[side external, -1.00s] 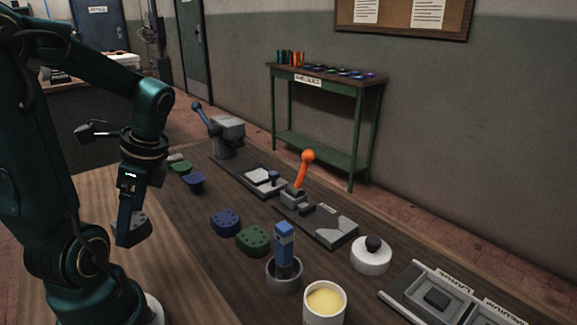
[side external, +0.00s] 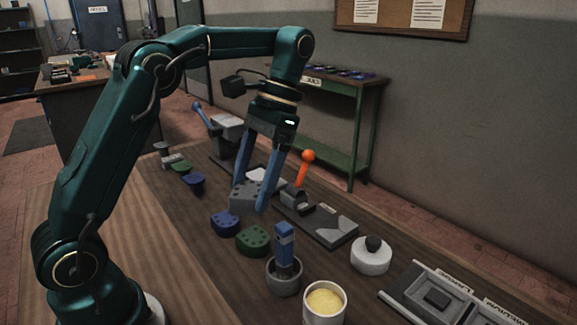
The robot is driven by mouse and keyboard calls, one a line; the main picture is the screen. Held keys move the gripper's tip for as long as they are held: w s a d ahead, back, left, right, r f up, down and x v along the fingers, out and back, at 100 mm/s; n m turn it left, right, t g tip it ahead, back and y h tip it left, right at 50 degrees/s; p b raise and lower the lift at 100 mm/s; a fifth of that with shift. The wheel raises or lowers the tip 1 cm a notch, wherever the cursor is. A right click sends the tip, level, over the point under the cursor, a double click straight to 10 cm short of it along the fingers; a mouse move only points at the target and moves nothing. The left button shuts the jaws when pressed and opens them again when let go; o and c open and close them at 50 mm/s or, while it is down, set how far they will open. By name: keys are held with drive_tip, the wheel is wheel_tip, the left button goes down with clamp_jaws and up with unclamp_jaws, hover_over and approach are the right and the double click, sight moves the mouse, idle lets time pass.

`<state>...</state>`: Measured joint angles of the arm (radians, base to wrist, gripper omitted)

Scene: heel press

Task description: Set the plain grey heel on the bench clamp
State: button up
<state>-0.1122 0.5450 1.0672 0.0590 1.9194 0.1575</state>
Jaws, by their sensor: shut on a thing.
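My gripper (side external: 250,198) points down over the middle of the bench, its two blue fingers closed around a grey heel (side external: 243,196). The heel has small dark dots on its face and appears held above the bench, just behind the blue heel. The bench clamp (side external: 325,228), a dark base with an orange-knobbed lever (side external: 304,168) and a pale wedge-shaped block, lies to the right of the gripper and apart from the held heel. The fingers partly hide the heel and the ground behind it.
A blue heel (side external: 225,222) and a green heel (side external: 252,240) lie in front of the gripper. A pot with a blue-handled tool (side external: 284,245), a cream-filled cup (side external: 324,303) and a white round container (side external: 370,256) stand nearer. A blue-levered press (side external: 228,126) stands behind.

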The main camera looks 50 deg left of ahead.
drive_tip(key=shift+w+m, duration=0.1)
drive_tip(key=shift+m, duration=0.3)
drive_tip(key=w+a+f+m+t+y, duration=0.15)
drive_tip(key=w+a+m+t, duration=0.35)
drive_tip(key=m, duration=0.8)
drive_tip(key=w+a+f+m+t+y, duration=0.1)
drive_tip(key=w+a+m+t+y, duration=0.15)
drive_tip(key=w+a+m, duration=0.75)
drive_tip(key=m+h, duration=0.1)
drive_tip(key=m, duration=0.2)
approach(321, 219)
drive_tip(key=shift+w+a+r, duration=0.25)
drive_tip(key=shift+w+a, duration=0.25)
drive_tip(key=shift+a, duration=0.2)
drive_tip(key=shift+f, duration=2)
drive_tip(key=shift+f, duration=0.6)
drive_tip(key=o, duration=1.4)
